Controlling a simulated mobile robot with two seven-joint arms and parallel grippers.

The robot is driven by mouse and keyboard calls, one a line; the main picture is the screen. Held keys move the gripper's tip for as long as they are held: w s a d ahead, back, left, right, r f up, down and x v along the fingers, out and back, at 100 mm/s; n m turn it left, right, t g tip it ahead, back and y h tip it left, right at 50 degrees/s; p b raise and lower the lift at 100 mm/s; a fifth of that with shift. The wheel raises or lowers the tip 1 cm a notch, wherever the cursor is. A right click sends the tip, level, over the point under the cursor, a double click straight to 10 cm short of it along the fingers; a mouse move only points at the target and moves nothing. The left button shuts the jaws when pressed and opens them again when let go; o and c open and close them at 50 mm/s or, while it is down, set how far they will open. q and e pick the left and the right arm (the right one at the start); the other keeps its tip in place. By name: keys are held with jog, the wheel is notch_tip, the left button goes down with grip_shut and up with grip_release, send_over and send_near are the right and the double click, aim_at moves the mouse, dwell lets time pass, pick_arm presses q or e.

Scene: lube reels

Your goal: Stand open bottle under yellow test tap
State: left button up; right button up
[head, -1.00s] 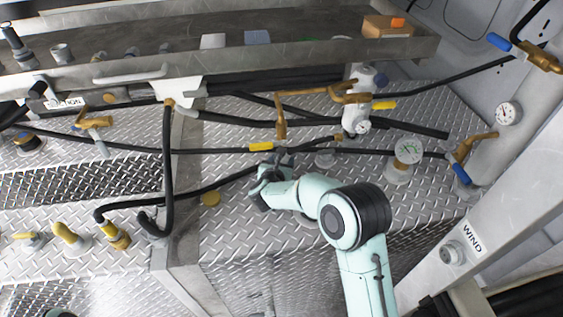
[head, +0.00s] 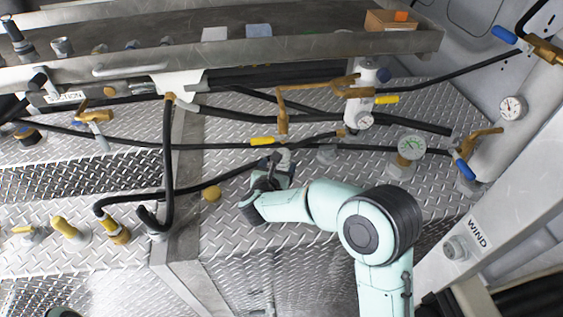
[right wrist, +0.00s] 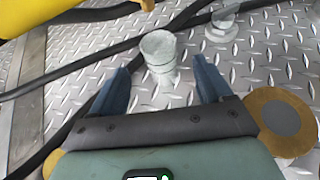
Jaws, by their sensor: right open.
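A small pale, clear-looking bottle (right wrist: 158,52) stands on the diamond-plate deck in the right wrist view. It is just past and between the tips of my right gripper (right wrist: 160,72), which is open. I cannot tell whether its mouth is uncapped. In the head view my right gripper (head: 274,168) is low over the deck, largely hiding the bottle. The yellow-handled tap (head: 262,141) is just beyond the gripper. A large yellow shape (right wrist: 60,14), close to the camera, fills the wrist view's upper left corner.
Black hoses (head: 215,189) cross the deck around the gripper. A second clear round piece (right wrist: 225,22) is beyond the bottle. A metal shelf (head: 330,45) runs along the back.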

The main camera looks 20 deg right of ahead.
jog(key=shift+v, duration=2.15)
